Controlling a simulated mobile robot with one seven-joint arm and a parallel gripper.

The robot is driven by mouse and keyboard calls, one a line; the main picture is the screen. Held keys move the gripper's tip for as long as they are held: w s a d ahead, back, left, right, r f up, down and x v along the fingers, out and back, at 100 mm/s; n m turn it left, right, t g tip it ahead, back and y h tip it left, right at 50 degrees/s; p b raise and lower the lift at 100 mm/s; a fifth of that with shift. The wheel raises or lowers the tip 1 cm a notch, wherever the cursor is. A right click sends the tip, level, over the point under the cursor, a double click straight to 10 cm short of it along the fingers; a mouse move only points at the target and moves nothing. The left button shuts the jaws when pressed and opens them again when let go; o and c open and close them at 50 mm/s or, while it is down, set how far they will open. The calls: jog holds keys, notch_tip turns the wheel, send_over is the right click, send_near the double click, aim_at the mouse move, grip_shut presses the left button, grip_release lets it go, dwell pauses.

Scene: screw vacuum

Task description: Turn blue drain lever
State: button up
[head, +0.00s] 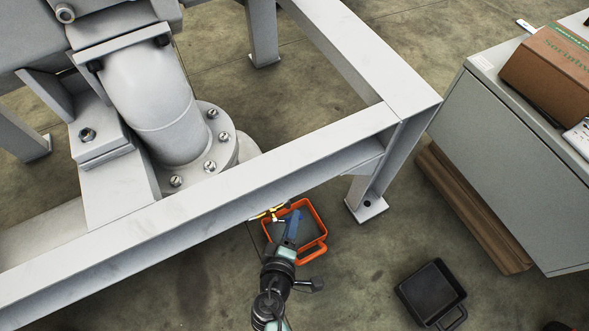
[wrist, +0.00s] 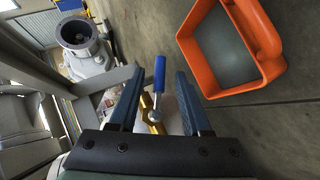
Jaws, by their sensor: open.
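The blue drain lever (wrist: 159,74) shows in the wrist view, with a silver stem and a brass valve (wrist: 153,118) below it. My gripper (wrist: 159,80) is open, with one dark blue finger on each side of the lever. There is a gap on both sides, and I cannot tell whether anything touches. In the head view my gripper (head: 291,224) is just in front of the steel frame's lower beam, above an orange tray. There, the blue of the lever and the fingers cannot be told apart. A brass-yellow part (head: 267,211) shows beside them, partly under the beam.
The orange tray (head: 322,222) lies on the floor below my gripper; it also shows in the wrist view (wrist: 274,72). The grey steel frame (head: 200,215) runs close by. A black bin (head: 432,285) and a grey cabinet (head: 520,150) stand at the right.

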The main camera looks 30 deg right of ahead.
jog(key=p+v, duration=0.2)
jog(key=v, duration=0.5)
jog(key=shift+s+r, duration=0.1)
